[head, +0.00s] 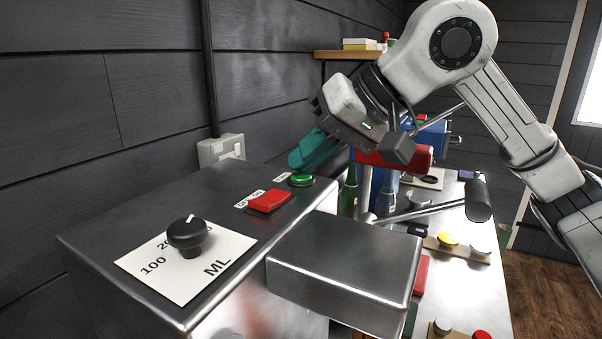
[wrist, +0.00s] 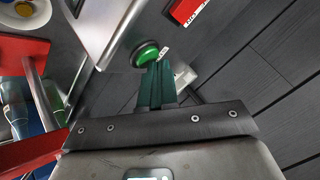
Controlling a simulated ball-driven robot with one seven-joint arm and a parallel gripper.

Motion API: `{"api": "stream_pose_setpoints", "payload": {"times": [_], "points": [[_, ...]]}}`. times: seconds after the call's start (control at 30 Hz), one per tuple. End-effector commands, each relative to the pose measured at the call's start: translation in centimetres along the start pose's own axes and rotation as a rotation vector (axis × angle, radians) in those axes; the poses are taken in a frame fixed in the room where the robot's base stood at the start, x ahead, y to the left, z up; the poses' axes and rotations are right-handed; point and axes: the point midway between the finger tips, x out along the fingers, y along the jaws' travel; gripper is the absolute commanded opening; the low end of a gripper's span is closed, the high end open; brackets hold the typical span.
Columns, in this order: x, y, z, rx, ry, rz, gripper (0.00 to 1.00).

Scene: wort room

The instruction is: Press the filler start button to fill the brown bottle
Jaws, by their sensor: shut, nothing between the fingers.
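The filler is a grey metal box (head: 215,215) with a round green button (head: 301,180) at the far end of its top. The green button also shows in the wrist view (wrist: 146,54), right at the tips of my fingers. My gripper (head: 295,160) has teal fingers, shut and empty, just above and behind the button in the head view. In the wrist view, my gripper (wrist: 156,66) partly overlaps the button's lower edge. I cannot tell whether they touch. I cannot make out a brown bottle in either view.
A red switch (head: 269,201) and a black knob (head: 187,234) on a white ML plate (head: 185,265) share the filler top. A lower metal box (head: 345,265) juts out at its right. Green bottles (head: 350,190) stand behind it. A dark plank wall (head: 110,100) runs along the left.

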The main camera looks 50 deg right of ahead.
Motion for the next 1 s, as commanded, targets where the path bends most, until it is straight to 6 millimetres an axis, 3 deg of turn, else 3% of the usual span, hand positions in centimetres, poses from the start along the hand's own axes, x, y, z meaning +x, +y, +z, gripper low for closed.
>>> {"api": "stream_pose_setpoints", "payload": {"times": [1.0], "points": [[-1.9, -1.4, -1.4, 0.0, 0.0, 0.0, 0.0]]}}
